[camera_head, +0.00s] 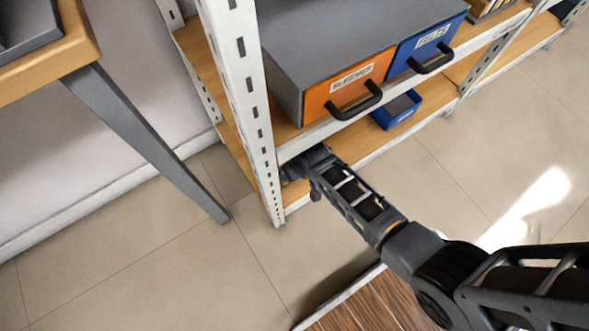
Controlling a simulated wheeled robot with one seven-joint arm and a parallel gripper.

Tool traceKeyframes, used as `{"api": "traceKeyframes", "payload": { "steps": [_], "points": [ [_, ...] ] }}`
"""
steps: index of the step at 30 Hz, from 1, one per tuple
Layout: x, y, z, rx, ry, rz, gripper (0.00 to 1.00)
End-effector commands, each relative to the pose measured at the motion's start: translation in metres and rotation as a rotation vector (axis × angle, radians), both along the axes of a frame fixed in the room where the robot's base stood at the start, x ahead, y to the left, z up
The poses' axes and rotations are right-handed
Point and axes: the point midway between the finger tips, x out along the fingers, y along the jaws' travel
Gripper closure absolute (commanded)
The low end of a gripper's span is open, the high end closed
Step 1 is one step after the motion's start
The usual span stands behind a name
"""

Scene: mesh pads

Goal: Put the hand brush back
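No hand brush can be made out in the head view. My arm reaches from the lower right to the lower shelf board (358,153) of the white metal rack. My gripper (289,173) is low at the rack's front left corner, beside the white upright (243,90) and under the grey cabinet with drawers. The upright and the shelf edge hide part of it. I cannot see its fingertips clearly, nor whether it holds anything.
Above my gripper, an orange drawer (345,88) and a blue drawer (427,48) have protruding black handles. A small blue bin (397,110) stands on the lower shelf. A table leg (150,145) stands at left. The tiled floor (180,270) in front is clear.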

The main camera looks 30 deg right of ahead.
Motion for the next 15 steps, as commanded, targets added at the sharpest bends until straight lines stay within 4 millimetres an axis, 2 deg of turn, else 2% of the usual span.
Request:
{"api": "traceKeyframes", "payload": {
  "steps": [1, 2, 13, 14, 15],
  "points": [
    [0.0015, 0.0002, -0.0100, 0.000, -0.002, 0.000, 0.40],
    [0.0015, 0.0002, -0.0118, 0.000, -0.003, 0.000, 0.40],
    [0.0012, 0.0002, -0.0141, 0.000, -0.003, 0.000, 0.40],
    [0.0010, 0.0002, -0.0142, 0.000, -0.003, 0.000, 0.14],
    [0.0011, 0.0002, -0.0133, 0.000, -0.003, 0.000, 0.10]
  ]
}}
